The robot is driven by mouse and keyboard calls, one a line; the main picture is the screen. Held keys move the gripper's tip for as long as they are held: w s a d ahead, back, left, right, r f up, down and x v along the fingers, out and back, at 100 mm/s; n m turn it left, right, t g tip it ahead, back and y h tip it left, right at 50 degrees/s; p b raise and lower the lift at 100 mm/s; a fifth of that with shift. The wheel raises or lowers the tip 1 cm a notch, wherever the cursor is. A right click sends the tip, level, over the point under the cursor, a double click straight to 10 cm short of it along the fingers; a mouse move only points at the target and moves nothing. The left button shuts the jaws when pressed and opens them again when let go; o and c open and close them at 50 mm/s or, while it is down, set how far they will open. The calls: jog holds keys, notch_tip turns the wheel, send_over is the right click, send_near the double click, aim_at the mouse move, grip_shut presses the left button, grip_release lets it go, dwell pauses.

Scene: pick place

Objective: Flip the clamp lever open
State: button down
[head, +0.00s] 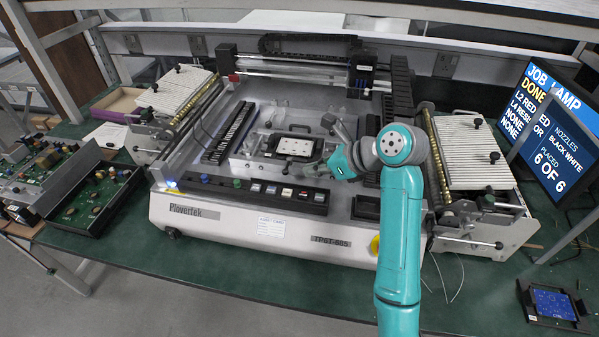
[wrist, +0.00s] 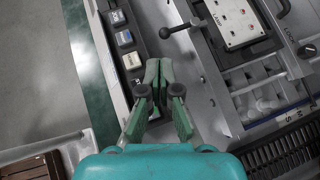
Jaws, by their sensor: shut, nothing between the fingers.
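The clamp lever (wrist: 181,28), a thin metal rod with a black ball knob, shows in the wrist view. It sticks out from the clamp's near edge toward the button row. The clamp holds a white board marked LAMP (wrist: 232,20), which also shows in the head view (head: 295,146). My gripper (wrist: 158,64) has green fingers drawn together and empty. Its tips are below the knob in the wrist view and appear apart from it. In the head view my gripper (head: 312,170) is at the board's front right; I cannot make out the lever clearly there.
The front button panel (head: 255,190) runs close beside my fingers. Another knobbed lever (wrist: 283,8) shows at the wrist view's top right. A gantry (head: 310,68) crosses the back. Feeders (head: 460,150) stand at the right. A screen (head: 555,130) reads DONE, 6 of 6.

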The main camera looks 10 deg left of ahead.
aim_at(288, 165)
jog(key=shift+v, duration=2.2)
jog(key=shift+n+g, duration=0.7)
jog(key=shift+n, duration=0.1)
jog(key=shift+w+d+f, duration=0.3)
jog(key=shift+d, duration=0.4)
jog(key=shift+w+d+f, duration=0.25)
jog(key=shift+d+f, duration=0.1)
jog(key=shift+d, duration=0.3)
jog(key=shift+w+d+f, duration=0.3)
jog(key=shift+d, duration=0.4)
jog(key=shift+f, duration=0.1)
jog(key=x, duration=0.9)
jog(key=shift+a, duration=0.2)
jog(key=a, duration=0.3)
jog(key=shift+w+a, duration=0.15)
jog(key=shift+w, duration=0.15)
jog(key=shift+w+a+r, duration=0.1)
jog(key=shift+a+r, duration=0.15)
jog(key=shift+a, duration=0.35)
